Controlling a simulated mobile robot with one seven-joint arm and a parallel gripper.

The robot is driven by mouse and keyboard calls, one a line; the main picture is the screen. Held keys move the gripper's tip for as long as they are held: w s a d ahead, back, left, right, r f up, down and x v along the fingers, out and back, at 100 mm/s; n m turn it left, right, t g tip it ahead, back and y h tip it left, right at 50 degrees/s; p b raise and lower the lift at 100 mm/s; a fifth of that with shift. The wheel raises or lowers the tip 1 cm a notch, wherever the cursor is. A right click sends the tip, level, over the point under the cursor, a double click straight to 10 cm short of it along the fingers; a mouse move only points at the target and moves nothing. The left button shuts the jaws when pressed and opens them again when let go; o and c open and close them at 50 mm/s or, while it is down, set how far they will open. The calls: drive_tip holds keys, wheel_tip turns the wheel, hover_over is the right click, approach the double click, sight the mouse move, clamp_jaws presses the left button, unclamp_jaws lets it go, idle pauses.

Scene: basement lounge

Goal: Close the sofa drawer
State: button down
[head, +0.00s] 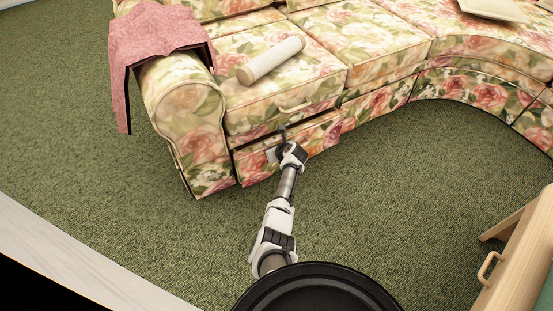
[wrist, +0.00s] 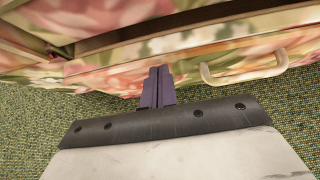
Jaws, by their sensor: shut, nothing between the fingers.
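The sofa drawer (head: 322,137) is a floral front low under the left seat of the sofa, with a dark gap along its top edge, so it stands a little open. My gripper (head: 282,138) is at this front in the head view. In the wrist view its shut, empty fingers (wrist: 157,88) point at the floral drawer front (wrist: 110,76), left of a pale curved handle (wrist: 245,68). I cannot tell whether the fingertips touch the front. A pale handle (head: 295,107) also shows above the gap in the head view; whether it is the same one is unclear.
A white rolled cylinder (head: 271,60) lies on the left seat. A pink cloth (head: 155,40) drapes over the armrest (head: 184,105). The green carpet (head: 390,200) before the sofa is clear. A wooden piece with a handle (head: 520,262) stands at the lower right.

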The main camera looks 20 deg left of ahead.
sight(267, 143)
drive_tip(key=shift+w+a, duration=0.3)
drive_tip(key=shift+a, duration=0.1)
drive_tip(key=shift+b, duration=0.3)
drive_tip(key=shift+w+a+b, duration=0.4)
drive_tip(key=shift+w+a, duration=0.45)
drive_tip(key=shift+a, duration=0.15)
